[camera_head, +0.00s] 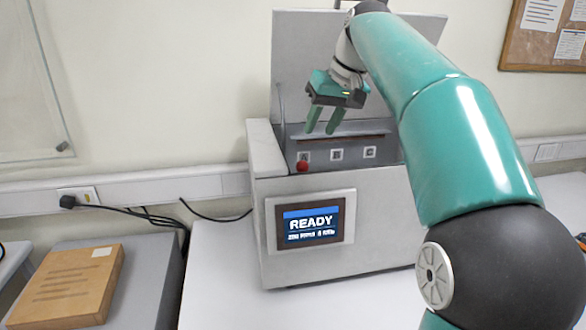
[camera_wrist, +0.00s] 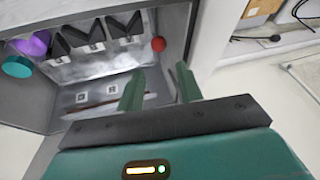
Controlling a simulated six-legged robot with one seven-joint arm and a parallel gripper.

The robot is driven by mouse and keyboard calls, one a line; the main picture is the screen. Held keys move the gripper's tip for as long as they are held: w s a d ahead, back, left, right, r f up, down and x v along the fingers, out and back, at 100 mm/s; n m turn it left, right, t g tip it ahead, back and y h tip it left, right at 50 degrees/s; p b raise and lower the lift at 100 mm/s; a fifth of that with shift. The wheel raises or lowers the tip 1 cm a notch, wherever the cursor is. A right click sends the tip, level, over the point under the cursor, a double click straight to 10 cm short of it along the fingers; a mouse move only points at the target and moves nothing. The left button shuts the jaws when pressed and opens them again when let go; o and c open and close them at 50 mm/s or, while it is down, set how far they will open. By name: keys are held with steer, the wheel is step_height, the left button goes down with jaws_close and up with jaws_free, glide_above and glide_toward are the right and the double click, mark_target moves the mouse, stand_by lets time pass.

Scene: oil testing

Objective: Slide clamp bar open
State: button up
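A grey testing machine (camera_head: 335,200) stands on the table with its lid raised and a screen reading READY. A long narrow bar (camera_head: 365,134) runs across its open interior, and I take it for the clamp bar. A red ball knob (camera_head: 302,166) sits at the front left of the interior; it also shows in the wrist view (camera_wrist: 158,44). I cannot tell whether the knob joins the bar. My gripper (camera_head: 321,130) points down over the left part of the interior. In the wrist view my gripper (camera_wrist: 160,82) has its fingers apart, with nothing seen between them.
The wrist view shows several black wedge-shaped parts (camera_wrist: 92,38), a purple round part (camera_wrist: 36,42) and a teal one (camera_wrist: 17,66) in the machine. A brown box (camera_head: 68,285) lies at the left. Black cables (camera_head: 150,217) run along the wall. The table front is clear.

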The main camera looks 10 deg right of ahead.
mark_target(305, 162)
steer(key=x, duration=1.3)
steer(key=shift+d+f, duration=0.1)
steer(key=shift+f, duration=0.1)
jaws_close()
